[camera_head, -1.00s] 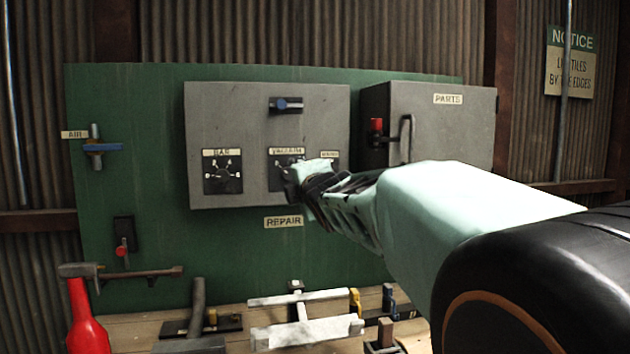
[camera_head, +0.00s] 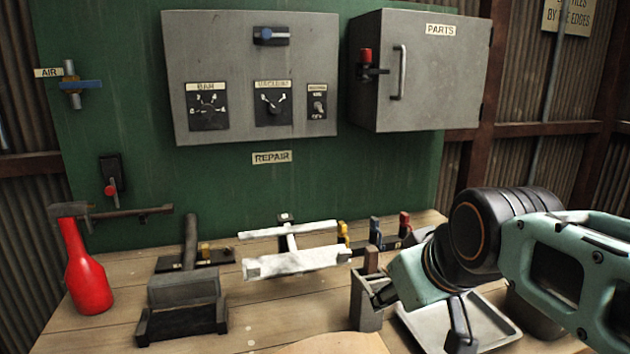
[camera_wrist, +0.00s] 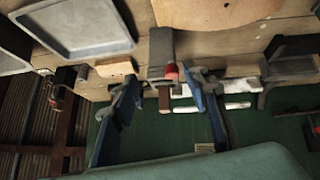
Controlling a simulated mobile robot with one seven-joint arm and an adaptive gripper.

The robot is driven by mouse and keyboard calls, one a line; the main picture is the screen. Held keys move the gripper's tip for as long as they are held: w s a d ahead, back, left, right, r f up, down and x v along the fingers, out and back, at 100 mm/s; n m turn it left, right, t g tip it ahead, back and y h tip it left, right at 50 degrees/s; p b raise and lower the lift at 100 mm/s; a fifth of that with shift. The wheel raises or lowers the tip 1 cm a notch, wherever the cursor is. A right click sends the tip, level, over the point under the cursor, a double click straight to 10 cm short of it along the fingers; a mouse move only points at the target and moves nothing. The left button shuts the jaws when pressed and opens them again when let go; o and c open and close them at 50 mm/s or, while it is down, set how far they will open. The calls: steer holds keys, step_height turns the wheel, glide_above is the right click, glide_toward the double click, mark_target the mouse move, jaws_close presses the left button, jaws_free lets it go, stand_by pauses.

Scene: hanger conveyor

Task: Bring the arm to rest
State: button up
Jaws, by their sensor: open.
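My arm (camera_head: 560,260) is folded in at the lower right of the head view, above the wooden bench and clear of the grey panel. Its end is mostly hidden there by its own links. In the wrist view my gripper (camera_wrist: 165,84) shows two blue fingers spread apart, with nothing held between them. Beyond the fingers are the bench and a grey block-like holder (camera_wrist: 161,50) with a small red part beside it.
A grey panel (camera_head: 240,50) with dials and a closed parts cabinet (camera_head: 430,85) hang on the green board. On the bench (camera_head: 280,325) stand a red bottle (camera_head: 88,275), a white clamp-like piece (camera_head: 300,262), a grey block (camera_head: 183,288) and a tray (camera_head: 490,315).

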steer(key=s+f+m+g, duration=0.2)
steer(key=s+f+m, duration=0.3)
steer(key=s, duration=0.5)
step_height(320, 180, up, 16)
steer(key=n+p, duration=0.1)
steer(key=p, duration=1.5)
steer(key=shift+d+f+h, duration=0.2)
steer(key=shift+h, duration=0.2)
